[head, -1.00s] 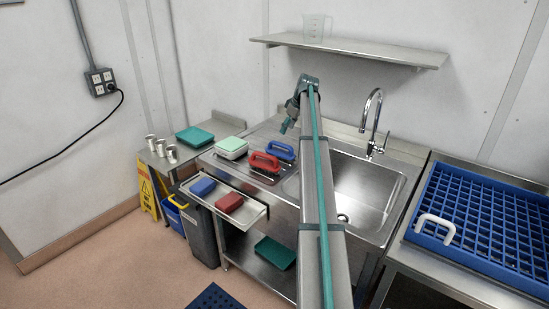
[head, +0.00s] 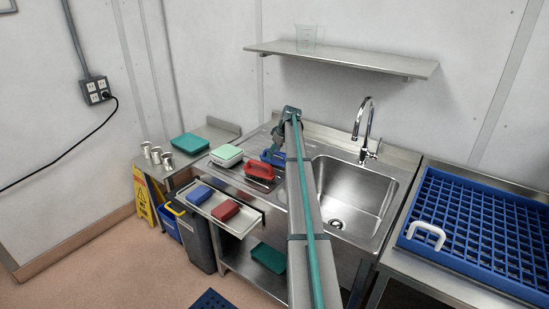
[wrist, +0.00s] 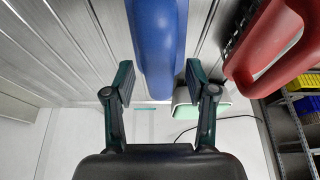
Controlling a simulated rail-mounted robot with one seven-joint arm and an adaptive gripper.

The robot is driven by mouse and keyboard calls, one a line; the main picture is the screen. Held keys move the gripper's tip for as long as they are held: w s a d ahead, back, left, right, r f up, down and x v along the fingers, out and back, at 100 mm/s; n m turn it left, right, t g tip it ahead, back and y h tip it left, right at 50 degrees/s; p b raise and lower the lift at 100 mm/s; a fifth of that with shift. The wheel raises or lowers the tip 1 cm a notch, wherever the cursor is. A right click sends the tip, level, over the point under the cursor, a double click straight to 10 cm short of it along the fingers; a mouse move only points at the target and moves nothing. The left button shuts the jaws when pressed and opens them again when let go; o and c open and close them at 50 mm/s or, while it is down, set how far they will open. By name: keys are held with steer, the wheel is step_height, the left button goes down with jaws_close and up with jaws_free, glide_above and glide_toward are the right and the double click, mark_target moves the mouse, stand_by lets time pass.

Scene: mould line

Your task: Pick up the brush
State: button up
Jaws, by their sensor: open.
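A blue-handled brush (head: 267,157) and a red-handled brush (head: 260,171) lie on the drainboard left of the sink. My gripper (head: 278,152) is at the blue brush and partly hides it in the head view. In the wrist view my gripper (wrist: 159,78) is open, with one finger on each side of the blue handle (wrist: 158,40) and a gap showing on both sides. The red brush (wrist: 278,48) is to the right there, with part of its dark bristles visible. The blue brush's bristles are hidden.
A white and green box (head: 226,155) stands left of the brushes. A sink with a tall tap (head: 366,130) is to the right, and a blue rack (head: 480,235) beyond it.

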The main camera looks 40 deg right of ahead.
steer(key=shift+w+f, duration=0.1)
steer(key=shift+f, duration=0.2)
jaws_close()
steer(key=shift+r, duration=0.15)
steer(key=shift+r, duration=0.4)
step_height(320, 180, up, 2)
steer(key=shift+b, duration=0.55)
steer(key=s+r+b, duration=0.5)
steer(key=s+r, duration=0.5)
steer(key=s, duration=0.4)
steer(key=shift+a, duration=0.35)
